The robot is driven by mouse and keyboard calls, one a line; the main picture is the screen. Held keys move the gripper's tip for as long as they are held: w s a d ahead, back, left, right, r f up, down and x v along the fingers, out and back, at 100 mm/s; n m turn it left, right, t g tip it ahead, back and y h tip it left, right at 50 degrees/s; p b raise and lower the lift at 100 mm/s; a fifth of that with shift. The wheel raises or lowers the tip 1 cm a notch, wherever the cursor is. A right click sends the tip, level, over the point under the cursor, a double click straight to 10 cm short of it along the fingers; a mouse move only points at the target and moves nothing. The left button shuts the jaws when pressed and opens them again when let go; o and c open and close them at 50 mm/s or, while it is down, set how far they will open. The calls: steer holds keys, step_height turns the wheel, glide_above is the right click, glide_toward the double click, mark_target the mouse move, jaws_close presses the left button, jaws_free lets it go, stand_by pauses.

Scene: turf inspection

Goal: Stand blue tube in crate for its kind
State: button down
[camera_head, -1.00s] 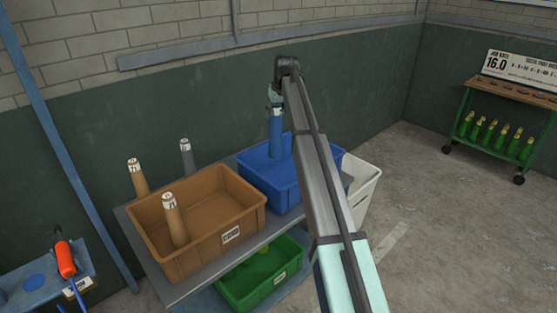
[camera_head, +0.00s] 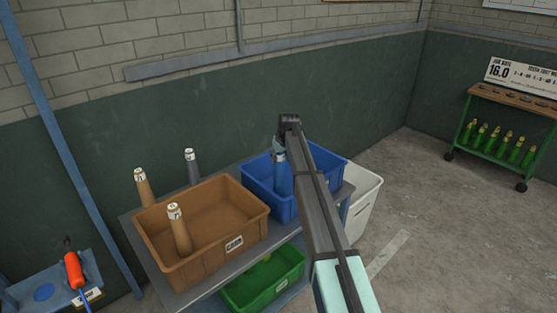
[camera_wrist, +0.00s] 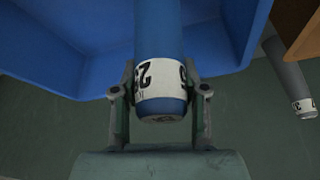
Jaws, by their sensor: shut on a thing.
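The blue tube (camera_head: 284,182) stands roughly upright inside the blue crate (camera_head: 329,165) on the upper shelf. My gripper (camera_head: 279,150) is shut on its top end. In the wrist view my gripper (camera_wrist: 160,108) has a finger on each side of the blue tube (camera_wrist: 158,30), at its white label band. The blue crate (camera_wrist: 60,40) surrounds the tube there. The tube's lower end is out of sight, so I cannot tell whether it touches the crate floor.
A brown crate (camera_head: 207,262) with a brown tube (camera_head: 179,230) stands left of the blue crate. Another brown tube (camera_head: 144,187) and a grey tube (camera_head: 191,168) stand behind it. A green crate (camera_head: 262,285) is below. A white bin (camera_head: 362,197) stands to the right.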

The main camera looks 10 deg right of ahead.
steer(key=shift+f, duration=0.8)
steer(key=shift+f, duration=0.2)
steer(key=c, duration=0.6)
jaws_free()
steer(key=shift+r, duration=0.1)
steer(key=shift+r, duration=0.2)
steer(key=b+v, duration=0.2)
steer(key=v, duration=1)
